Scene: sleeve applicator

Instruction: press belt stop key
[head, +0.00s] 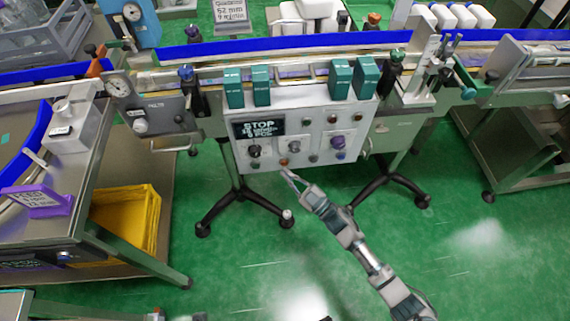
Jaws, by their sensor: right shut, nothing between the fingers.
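A light grey control panel (270,127) hangs on the front of the conveyor. Its dark display (259,129) reads STOP with smaller lines below. An orange-red button (283,162) sits at the panel's lower edge. A blue button (340,155) and a purple knob (338,142) are at its right. I cannot read which one is labelled as the belt stop key. My right gripper (289,174) is shut and empty, with its tips just below the orange-red button; I cannot tell whether they touch the panel. My left gripper is not in view.
Teal boxes (262,86) stand on the conveyor above the panel. A yellow crate (126,217) is under the left table, with a purple sign (40,198) above. Black stand legs (238,203) flank the arm. The green floor (480,245) at right is clear.

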